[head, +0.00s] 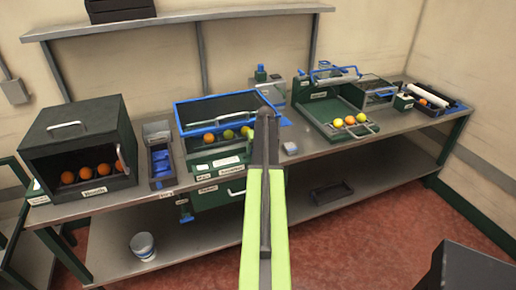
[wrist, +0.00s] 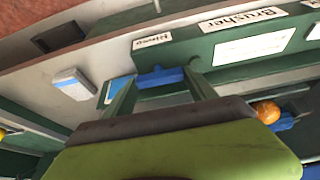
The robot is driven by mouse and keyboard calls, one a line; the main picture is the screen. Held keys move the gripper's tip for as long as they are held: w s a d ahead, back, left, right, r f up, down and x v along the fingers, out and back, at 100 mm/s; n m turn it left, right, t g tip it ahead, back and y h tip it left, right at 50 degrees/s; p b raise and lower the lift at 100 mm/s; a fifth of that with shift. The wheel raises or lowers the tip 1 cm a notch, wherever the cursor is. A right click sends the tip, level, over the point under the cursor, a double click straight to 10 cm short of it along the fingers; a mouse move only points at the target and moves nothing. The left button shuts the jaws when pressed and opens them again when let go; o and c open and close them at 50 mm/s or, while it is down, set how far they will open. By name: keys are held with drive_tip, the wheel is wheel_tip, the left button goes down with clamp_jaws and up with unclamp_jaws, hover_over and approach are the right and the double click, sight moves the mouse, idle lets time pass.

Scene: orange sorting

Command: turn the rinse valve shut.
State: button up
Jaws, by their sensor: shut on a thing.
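The rinse valve's blue handle (wrist: 160,77) is in the upper middle of the wrist view, beside a small white label on a dark green panel. My gripper (wrist: 158,88) has its two dark green fingers on either side of the blue handle and is shut on it. How far the handle is turned I cannot tell. In the head view my own arm covers the fingertips and most of the valve.
A blue-rimmed tray (head: 215,108) with several fruits stands left of my arm. A small white box (head: 290,147) lies on the bench to the right. A green tray (head: 340,112) with fruits is farther right. A dark crate (head: 85,150) of oranges stands at left.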

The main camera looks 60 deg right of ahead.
drive_tip(key=o, duration=1.1)
drive_tip(key=shift+d, duration=0.1)
drive_tip(key=shift+s+r+p, duration=0.15)
drive_tip(key=shift+r+p, duration=0.35)
drive_tip(key=p+v, duration=1.5)
drive_tip(key=v, duration=0.1)
drive_tip(key=shift+s+r, duration=0.15)
drive_tip(key=shift+s, duration=0.1)
